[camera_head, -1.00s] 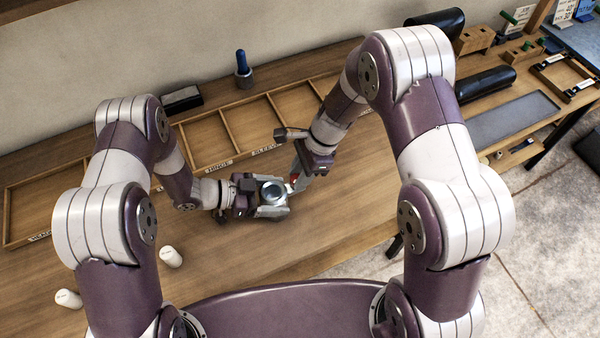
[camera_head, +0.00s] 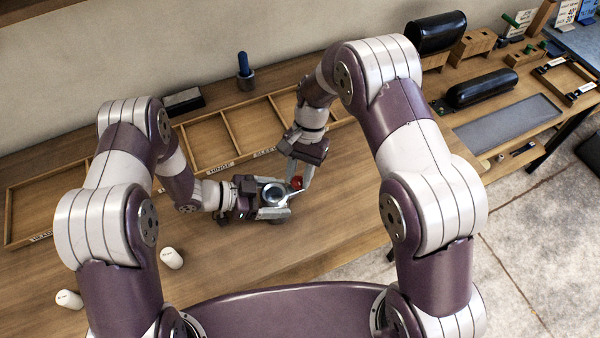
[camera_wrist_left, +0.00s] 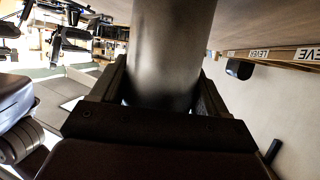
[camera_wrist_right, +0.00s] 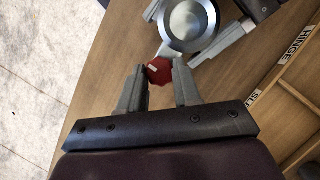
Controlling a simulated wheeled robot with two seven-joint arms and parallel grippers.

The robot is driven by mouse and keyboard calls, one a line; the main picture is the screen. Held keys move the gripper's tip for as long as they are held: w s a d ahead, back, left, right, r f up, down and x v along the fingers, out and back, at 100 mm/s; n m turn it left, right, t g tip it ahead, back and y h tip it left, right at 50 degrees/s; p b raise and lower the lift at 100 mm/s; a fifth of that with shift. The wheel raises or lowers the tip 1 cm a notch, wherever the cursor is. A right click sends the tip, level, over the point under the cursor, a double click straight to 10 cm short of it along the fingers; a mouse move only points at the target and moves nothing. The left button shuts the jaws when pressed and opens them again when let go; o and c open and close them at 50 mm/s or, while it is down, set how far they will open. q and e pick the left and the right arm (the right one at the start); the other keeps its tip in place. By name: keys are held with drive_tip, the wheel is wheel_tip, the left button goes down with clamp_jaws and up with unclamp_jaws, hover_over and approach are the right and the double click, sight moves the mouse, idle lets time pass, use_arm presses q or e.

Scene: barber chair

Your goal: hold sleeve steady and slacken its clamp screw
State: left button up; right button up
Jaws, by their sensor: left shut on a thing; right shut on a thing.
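The sleeve (camera_head: 273,193) is a short grey metal cylinder with an open round top, just above or on the bench. My left gripper (camera_head: 271,201) is shut around it from the left. In the left wrist view the sleeve (camera_wrist_left: 170,50) fills the space between the fingers. The clamp screw (camera_wrist_right: 159,70) has a red faceted head at the sleeve's side; it also shows in the head view (camera_head: 297,183). My right gripper (camera_wrist_right: 160,78) is shut on this red head, one finger on each side. The screw's shank is hidden.
A divided wooden tray (camera_head: 210,140) with labelled compartments lies behind the grippers. Two white cylinders (camera_head: 172,258) (camera_head: 69,299) lie at the front left. A blue-handled tool (camera_head: 244,68) stands at the back. The bench right of the sleeve is clear.

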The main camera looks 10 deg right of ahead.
drive_tip(key=shift+n, duration=0.6)
drive_tip(key=o, duration=1.1)
drive_tip(key=shift+c, duration=0.2)
use_arm(q)
drive_tip(key=o, duration=1.3)
